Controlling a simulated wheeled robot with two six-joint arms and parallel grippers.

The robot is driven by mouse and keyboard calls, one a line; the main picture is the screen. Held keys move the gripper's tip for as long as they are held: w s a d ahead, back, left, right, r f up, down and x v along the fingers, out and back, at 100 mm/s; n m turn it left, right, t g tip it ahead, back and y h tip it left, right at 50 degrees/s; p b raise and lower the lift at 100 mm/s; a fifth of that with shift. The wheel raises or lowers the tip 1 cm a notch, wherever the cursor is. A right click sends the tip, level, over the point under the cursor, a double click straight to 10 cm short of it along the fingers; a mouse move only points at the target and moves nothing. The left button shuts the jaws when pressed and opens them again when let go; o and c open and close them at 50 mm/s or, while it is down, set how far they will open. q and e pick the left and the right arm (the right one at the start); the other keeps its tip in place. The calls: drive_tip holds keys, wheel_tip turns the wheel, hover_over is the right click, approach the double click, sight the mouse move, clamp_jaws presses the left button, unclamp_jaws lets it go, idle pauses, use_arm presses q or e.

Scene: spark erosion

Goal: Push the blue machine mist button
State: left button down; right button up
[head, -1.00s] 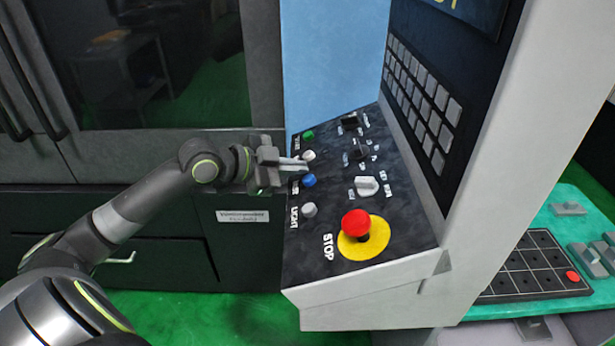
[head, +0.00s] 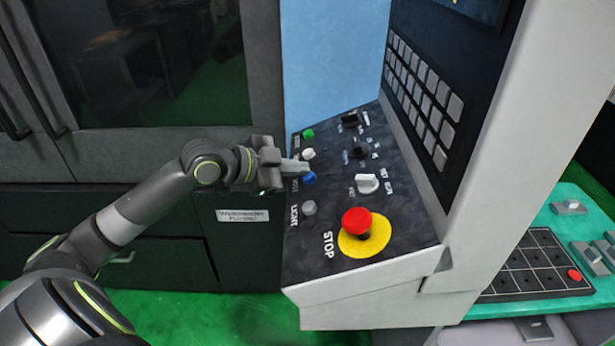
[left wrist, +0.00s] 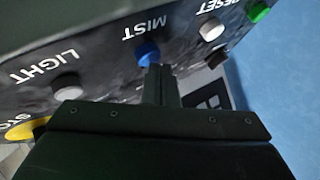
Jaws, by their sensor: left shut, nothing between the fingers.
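The blue mist button (head: 309,179) sits on the dark sloped control panel (head: 335,235), between the white button (head: 308,154) and the grey light button (head: 309,208). In the left wrist view the blue button (left wrist: 147,54) shows under the upside-down word MIST. My left gripper (head: 302,168) is shut and empty. Its fingertips are right at the blue button and cover part of it in the left wrist view (left wrist: 155,70). I cannot tell whether they touch it. My right gripper is not in view.
The red stop button (head: 356,222) on its yellow disc stands at the panel's front. A white knob (head: 366,184) and black switches (head: 358,152) are right of the button column. The green button (head: 308,134) is at the far end. A keypad wall (head: 422,95) rises on the right.

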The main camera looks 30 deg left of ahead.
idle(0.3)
use_arm(q)
drive_tip(key=shift+d+f, duration=0.15)
drive_tip(key=shift+f, duration=0.1)
drive_tip(key=shift+r, duration=0.1)
idle(0.4)
drive_tip(key=shift+s+a+r+p, duration=0.1)
drive_tip(key=shift+a+r+p, duration=0.2)
drive_tip(key=shift+r+p, duration=0.25)
wheel_tip(320, 180, up, 6)
drive_tip(key=s+a+p, duration=0.1)
drive_tip(key=a+p, duration=0.1)
drive_tip(key=p, duration=0.3)
drive_tip(key=shift+s+f, duration=0.15)
drive_tip(key=shift+f, duration=0.1)
drive_tip(key=shift+a, duration=0.1)
